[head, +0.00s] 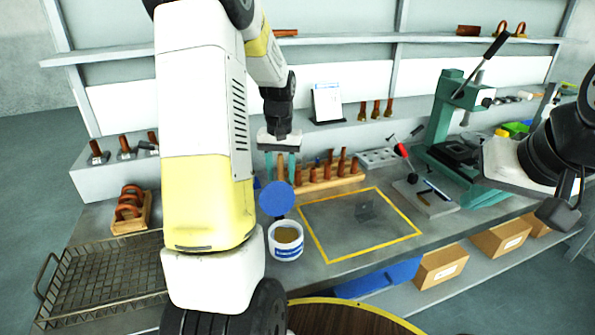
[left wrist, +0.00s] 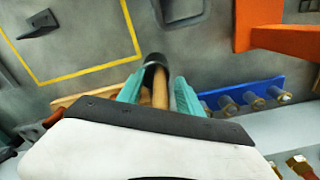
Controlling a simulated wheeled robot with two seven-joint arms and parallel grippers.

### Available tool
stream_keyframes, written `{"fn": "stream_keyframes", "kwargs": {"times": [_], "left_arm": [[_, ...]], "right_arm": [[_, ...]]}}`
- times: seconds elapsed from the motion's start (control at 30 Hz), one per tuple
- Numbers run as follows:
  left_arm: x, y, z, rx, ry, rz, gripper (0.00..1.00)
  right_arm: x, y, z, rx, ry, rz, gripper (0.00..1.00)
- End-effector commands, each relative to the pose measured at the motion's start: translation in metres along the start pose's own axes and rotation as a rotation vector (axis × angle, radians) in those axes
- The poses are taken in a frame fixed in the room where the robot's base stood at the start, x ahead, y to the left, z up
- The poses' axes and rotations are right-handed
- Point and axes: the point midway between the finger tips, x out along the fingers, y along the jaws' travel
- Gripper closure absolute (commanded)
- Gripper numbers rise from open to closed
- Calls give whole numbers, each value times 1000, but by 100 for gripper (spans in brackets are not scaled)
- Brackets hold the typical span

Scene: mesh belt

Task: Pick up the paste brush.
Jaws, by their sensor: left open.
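A wooden handle, which looks like the paste brush (head: 281,166), stands between the teal fingers of my left gripper (head: 281,168) in the head view. In the left wrist view, the tan rod with a dark end (left wrist: 159,88) lies between the open fingers (left wrist: 160,92), with gaps visible beside it. The brush's bristles cannot be made out. A blue disc (head: 276,198) shows just below the fingers, above a white pot of tan paste (head: 286,240). My right gripper (head: 515,168) is at the right edge; its fingers cannot be made out.
A wooden rack of several handled tools (head: 330,180) stands close behind my left gripper. A green press (head: 440,130) stands right. A wire basket (head: 100,275) lies left. My left arm hides part of the bench.

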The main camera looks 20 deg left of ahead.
Motion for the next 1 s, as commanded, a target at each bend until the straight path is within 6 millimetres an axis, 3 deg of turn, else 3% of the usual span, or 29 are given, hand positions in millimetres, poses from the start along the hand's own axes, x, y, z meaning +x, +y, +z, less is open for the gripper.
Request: {"fn": "stream_keyframes", "kwargs": {"times": [0.2, 0.43, 0.77, 0.87, 1.0], "left_arm": [[1, 0, 0, 0, 1, 0, 57], [0, 0, 0, 0, 1, 0, 100], [-1, 0, 0, 0, 2, 0, 100], [-9, 0, -1, 0, 5, 1, 100], [-33, 0, -1, 0, 7, 1, 100]], "right_arm": [[0, 0, 0, 0, 0, 0, 100], [0, 0, 0, 0, 0, 0, 100], [0, 0, 0, 0, 0, 0, 100], [0, 0, 0, 0, 0, 0, 100], [0, 0, 0, 0, 0, 0, 100]]}}
